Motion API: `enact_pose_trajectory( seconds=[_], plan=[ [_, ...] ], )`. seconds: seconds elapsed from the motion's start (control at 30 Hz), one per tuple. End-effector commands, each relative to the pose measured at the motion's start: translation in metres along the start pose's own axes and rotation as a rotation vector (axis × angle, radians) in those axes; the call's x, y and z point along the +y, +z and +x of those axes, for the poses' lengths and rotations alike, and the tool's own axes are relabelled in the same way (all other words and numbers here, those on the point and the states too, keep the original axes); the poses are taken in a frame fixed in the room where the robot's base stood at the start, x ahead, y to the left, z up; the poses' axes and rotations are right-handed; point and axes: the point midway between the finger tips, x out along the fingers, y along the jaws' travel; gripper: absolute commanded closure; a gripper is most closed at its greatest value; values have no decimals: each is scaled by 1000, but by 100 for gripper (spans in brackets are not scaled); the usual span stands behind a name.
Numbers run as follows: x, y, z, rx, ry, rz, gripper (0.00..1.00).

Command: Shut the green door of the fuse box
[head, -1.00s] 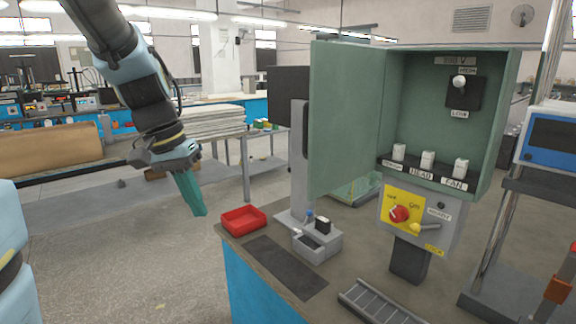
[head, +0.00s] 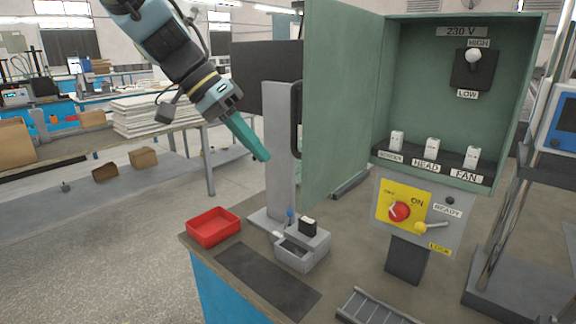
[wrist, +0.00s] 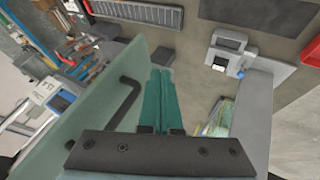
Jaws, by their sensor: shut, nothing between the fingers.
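The green door (head: 343,110) of the fuse box (head: 455,95) stands wide open, swung out to the left of the box. Its dark handle (head: 296,120) is on the door's left side. The box's inside shows a HIGH/LOW switch and a row of white fuses. My gripper (head: 262,156) has teal fingers, shut and empty, left of the door and apart from it. In the wrist view, the fingers (wrist: 160,85) point past the door (wrist: 75,125), with the door handle (wrist: 127,100) just to their left.
A grey post (head: 280,150) stands behind the fingers. A red tray (head: 214,227), a small grey holder (head: 300,246) and a dark mat (head: 266,280) lie on the bench. A yellow panel with a red knob (head: 399,211) sits below the box. A metal stand is at the right.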

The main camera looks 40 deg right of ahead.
Motion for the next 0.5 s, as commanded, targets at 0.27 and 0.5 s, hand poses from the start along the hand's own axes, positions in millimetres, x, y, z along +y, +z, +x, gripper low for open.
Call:
enact_pose_trajectory(
  seconds=[0.27,0.5],
  plan=[
    [12,-2,46,-2,2,1,100],
    [32,-1,60,-1,0,0,100]
  ],
)
